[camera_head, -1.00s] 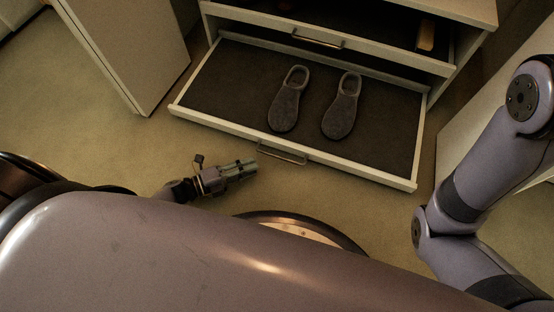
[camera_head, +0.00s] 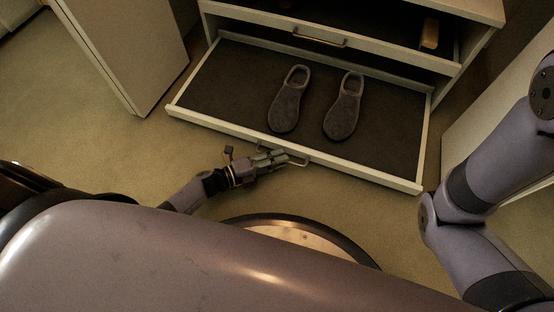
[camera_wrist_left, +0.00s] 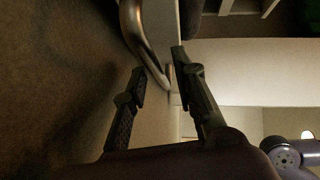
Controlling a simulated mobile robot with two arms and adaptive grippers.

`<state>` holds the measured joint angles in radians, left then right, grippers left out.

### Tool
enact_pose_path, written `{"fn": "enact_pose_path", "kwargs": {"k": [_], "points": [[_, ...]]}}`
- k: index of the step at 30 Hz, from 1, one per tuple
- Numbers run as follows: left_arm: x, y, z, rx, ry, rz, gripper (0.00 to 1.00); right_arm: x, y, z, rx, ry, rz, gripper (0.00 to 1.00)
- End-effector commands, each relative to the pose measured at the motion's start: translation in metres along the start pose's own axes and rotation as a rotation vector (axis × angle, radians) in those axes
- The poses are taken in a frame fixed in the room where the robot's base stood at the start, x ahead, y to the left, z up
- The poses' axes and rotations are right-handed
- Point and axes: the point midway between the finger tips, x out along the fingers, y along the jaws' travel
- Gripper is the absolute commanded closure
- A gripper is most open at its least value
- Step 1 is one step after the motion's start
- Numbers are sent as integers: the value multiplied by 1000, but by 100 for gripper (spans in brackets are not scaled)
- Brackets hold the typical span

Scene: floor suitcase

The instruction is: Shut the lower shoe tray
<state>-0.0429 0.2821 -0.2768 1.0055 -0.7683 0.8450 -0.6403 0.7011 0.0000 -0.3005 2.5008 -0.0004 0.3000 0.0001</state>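The lower shoe tray (camera_head: 213,75) is pulled out in the head view, with a dark floor and pale rims. Two grey slippers (camera_head: 288,105) (camera_head: 343,112) lie in it. Its front carries a metal handle (camera_head: 300,160), partly hidden by my left gripper (camera_head: 286,158). That gripper is low, at the outer side of the tray front. In the left wrist view its two fingers are apart, and the curved handle (camera_wrist_left: 143,40) shows just beyond and between their tips. Contact cannot be told. My right gripper is out of view.
An upper drawer (camera_head: 380,52) with its own handle (camera_head: 320,40) is also partly out above the tray and holds a small tan object (camera_head: 430,33). A pale cabinet door or panel (camera_head: 125,50) stands at the left. Carpet (camera_head: 70,130) is clear on the left.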

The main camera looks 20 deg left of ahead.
Motion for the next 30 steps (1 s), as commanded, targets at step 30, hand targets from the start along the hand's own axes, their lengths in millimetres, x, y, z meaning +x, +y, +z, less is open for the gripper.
{"fn": "enact_pose_path", "kwargs": {"k": [30], "points": [[-1, 0, 0, 0, 0, 0, 100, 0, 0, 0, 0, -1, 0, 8]]}}
